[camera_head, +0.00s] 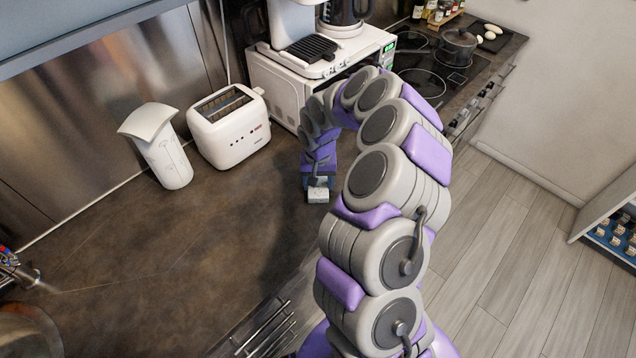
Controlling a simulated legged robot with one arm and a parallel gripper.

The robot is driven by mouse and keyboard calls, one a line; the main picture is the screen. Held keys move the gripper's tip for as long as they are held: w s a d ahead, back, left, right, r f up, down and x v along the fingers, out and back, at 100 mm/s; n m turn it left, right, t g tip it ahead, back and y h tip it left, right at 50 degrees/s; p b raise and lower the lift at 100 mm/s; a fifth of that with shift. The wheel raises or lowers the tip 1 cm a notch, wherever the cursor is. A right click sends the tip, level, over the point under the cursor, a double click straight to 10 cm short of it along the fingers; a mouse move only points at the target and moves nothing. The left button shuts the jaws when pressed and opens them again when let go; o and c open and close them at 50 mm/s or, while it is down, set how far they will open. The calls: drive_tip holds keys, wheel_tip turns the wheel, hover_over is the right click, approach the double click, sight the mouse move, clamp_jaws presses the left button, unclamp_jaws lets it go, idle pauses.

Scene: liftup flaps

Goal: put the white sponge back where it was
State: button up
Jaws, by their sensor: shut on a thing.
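The white sponge (318,195) is a small pale block at the tip of my gripper (318,182). My gripper points down over the dark countertop and is shut on the sponge. Part of the sponge is hidden by the fingers. I cannot tell whether the sponge touches the counter or hangs just above it.
A white toaster (230,127) and a white paper-towel-like holder (160,147) stand left of my gripper. A white microwave (295,85) with a coffee machine on top is behind. A stove with a pot (458,48) is farther back. The counter (200,230) at left front is clear.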

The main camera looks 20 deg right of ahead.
drive_tip(key=o, duration=0.9)
drive_tip(key=shift+o, duration=0.2)
wheel_tip(320, 180, up, 12)
drive_tip(key=p, duration=0.3)
drive_tip(key=s+a+r+n, duration=0.2)
drive_tip(key=s+a+r, duration=0.3)
drive_tip(key=r, duration=0.2)
drive_tip(key=s+a+r+n, duration=0.2)
drive_tip(key=s+a+r, duration=0.3)
drive_tip(key=s, duration=0.5)
drive_tip(key=s+g, duration=0.1)
drive_tip(key=s, duration=2)
drive_tip(key=shift+a+r+n+g, duration=0.3)
drive_tip(key=shift+r+g, duration=0.1)
drive_tip(key=shift+r, duration=0.05)
